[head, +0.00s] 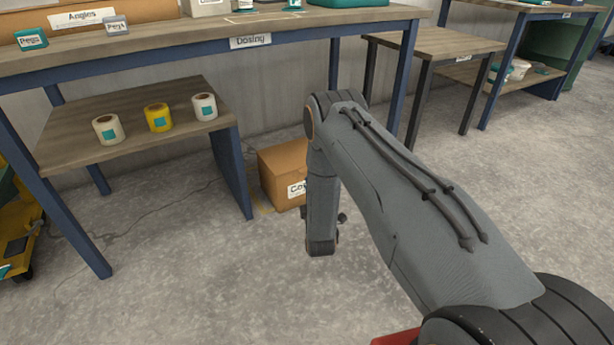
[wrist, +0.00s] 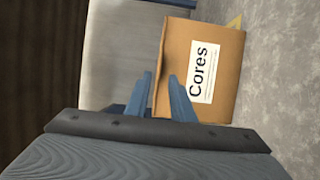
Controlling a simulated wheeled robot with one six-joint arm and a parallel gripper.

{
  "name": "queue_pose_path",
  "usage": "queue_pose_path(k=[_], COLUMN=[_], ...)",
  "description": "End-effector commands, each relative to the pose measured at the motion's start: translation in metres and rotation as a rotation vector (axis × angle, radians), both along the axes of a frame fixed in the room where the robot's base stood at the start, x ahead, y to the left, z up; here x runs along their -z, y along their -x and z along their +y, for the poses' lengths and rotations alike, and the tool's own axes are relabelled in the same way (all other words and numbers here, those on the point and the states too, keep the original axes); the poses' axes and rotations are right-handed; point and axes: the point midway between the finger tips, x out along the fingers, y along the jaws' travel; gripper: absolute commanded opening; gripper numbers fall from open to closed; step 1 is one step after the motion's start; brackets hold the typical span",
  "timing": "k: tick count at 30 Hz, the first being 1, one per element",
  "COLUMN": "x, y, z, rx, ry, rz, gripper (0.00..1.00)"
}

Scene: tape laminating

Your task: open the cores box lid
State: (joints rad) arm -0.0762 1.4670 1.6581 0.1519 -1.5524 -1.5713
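The cores box (head: 281,166) is a brown cardboard box on the floor beside the workbench leg. Its top looks closed in the head view, and my arm hides its right part. In the wrist view the box (wrist: 228,68) appears turned on its side, with the white "Cores" label facing me and its top edge to the left. My gripper (wrist: 160,75) is open, with two blue fingers apart and nothing seen between them. The fingers point toward the box's top edge, and the right one overlaps the box in the picture. I cannot tell if they touch it.
The workbench marked Dosing (head: 250,41) stands behind and left of the box. Its lower shelf (head: 75,145) bears three tape rolls, the middle one yellow (head: 158,118). A lower table (head: 440,42) stands to the right. The floor (head: 190,270) in front is clear.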

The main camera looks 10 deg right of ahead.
Motion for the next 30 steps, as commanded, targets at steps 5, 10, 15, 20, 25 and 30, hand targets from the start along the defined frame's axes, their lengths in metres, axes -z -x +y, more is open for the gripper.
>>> queue_pose_path(k=[5, 10, 15, 20, 25, 30], x=[0.002, 0.003, 0.002, 0.001, 0.000, 0.000], y=[-0.020, -0.046, -0.067, -0.075, -0.076, -0.076], z=[-0.003, -0.005, -0.006, -0.007, -0.007, -0.007], rx=[0.002, 0.003, 0.002, 0.001, 0.001, 0.001], ry=[0.005, 0.002, 0.002, 0.002, 0.002, 0.002], rz=[-0.007, -0.006, -0.005, -0.002, -0.002, -0.002], gripper=[0.22, 0.22, 0.22, 0.22, 0.22, 0.08])
